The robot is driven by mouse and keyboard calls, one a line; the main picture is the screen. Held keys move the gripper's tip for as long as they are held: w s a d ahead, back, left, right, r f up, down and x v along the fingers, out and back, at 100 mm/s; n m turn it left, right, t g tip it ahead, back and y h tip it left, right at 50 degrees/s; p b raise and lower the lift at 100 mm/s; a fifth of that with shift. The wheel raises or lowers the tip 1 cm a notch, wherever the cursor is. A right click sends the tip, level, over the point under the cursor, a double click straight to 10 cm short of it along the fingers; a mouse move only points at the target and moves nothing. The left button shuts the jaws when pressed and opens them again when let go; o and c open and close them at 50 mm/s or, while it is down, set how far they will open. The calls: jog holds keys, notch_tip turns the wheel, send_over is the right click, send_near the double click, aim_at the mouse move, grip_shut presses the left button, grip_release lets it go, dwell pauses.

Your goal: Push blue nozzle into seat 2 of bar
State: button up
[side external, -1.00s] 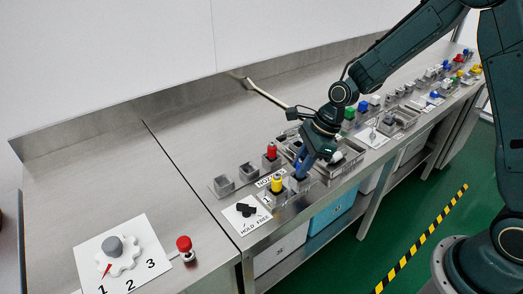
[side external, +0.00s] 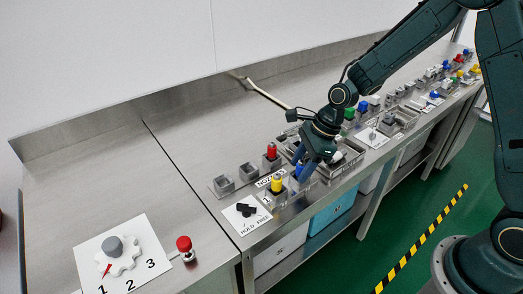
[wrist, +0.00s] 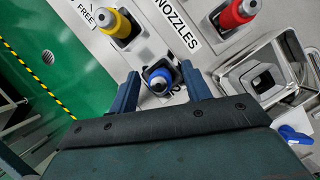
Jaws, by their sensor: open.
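The blue nozzle (wrist: 158,80) has a grey tip and a dark base, and stands in a seat of the bar (wrist: 148,60). A partly hidden number beside it looks like 2. In the wrist view my gripper (wrist: 158,84) is open, with one finger on each side of the nozzle and a visible gap to each. In the side view my gripper (side external: 303,176) is low over the bar and mostly hides the blue nozzle. The yellow nozzle (side external: 277,184) stands in the neighbouring seat; it also shows in the wrist view (wrist: 122,24). How deep the blue nozzle sits is unclear.
A red nozzle (side external: 271,151) stands in a holder behind the bar. Empty grey holders (side external: 224,185) lie to its left. A metal tray (wrist: 262,72) is close on the gripper's right in the wrist view. A "HOLD FREE" card (side external: 246,212) lies at the front left.

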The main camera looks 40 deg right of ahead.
jog(key=v, duration=1.4)
jog(key=s+r+n+t+h, duration=0.1)
jog(key=s+r+n, duration=0.3)
jog(key=s+n, duration=0.7)
jog(key=s+d+r+n+t+h, duration=0.1)
jog(key=s+r+n+t+h, duration=0.1)
jog(key=s+n, duration=0.9)
notch_tip(320, 180, up, 3)
jog(key=shift+d+f+n+t+h, duration=0.15)
jog(key=shift+d+n+t+h, duration=0.15)
jog(key=shift+n+h, duration=0.3)
